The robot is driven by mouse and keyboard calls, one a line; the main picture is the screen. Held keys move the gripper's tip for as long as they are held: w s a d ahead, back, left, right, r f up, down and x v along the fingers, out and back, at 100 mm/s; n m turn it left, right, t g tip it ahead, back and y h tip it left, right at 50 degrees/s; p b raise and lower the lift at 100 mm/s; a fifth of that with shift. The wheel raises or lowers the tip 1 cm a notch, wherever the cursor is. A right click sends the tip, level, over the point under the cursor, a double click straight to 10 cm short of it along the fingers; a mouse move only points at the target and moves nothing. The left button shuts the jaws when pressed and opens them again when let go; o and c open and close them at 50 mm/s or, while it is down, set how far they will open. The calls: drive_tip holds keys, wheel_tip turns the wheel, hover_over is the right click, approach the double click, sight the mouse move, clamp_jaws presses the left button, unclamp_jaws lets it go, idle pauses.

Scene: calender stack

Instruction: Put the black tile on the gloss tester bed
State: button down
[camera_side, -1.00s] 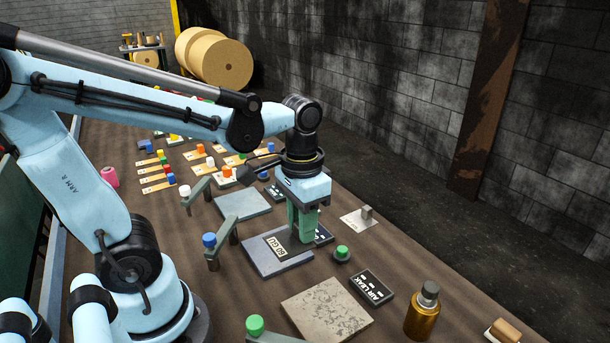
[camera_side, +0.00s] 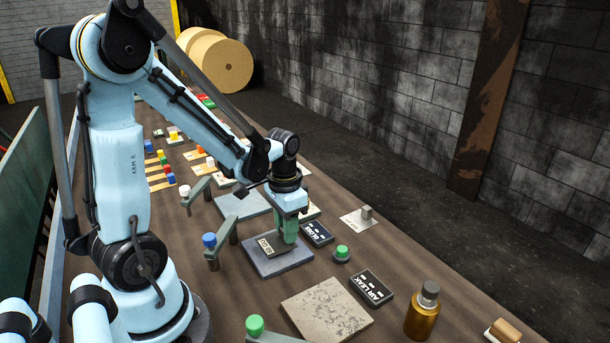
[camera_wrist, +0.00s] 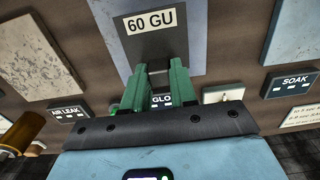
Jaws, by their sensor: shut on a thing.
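The black tile (camera_side: 281,249) is a small dark slab with a white "60 GU" label, which also shows in the wrist view (camera_wrist: 158,50). It lies flat over the grey gloss tester bed (camera_side: 297,262), inside its outline; the bed's paler surface shows around it in the wrist view (camera_wrist: 198,40). My gripper (camera_side: 289,239) is shut on the tile's near edge, its green fingers (camera_wrist: 160,78) pointing down at it in the side view. I cannot tell whether the tile touches the bed.
A "GLOSS" sign (camera_side: 317,234) lies just right of the bed. A green button (camera_side: 342,253), an "AIR LEAK" sign (camera_side: 371,287), a speckled plate (camera_side: 327,310) and an amber bottle (camera_side: 422,312) stand nearer. A blue-capped post (camera_side: 211,247) rises left of the bed.

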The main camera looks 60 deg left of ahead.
drive_tip(key=shift+f, duration=0.55)
drive_tip(key=c, duration=0.9)
unclamp_jaws()
drive_tip(key=shift+f, duration=0.1)
wheel_tip(320, 180, up, 12)
drive_tip(key=d+t, duration=0.7)
drive_tip(key=d, duration=0.3)
drive_tip(key=shift+w, duration=0.15)
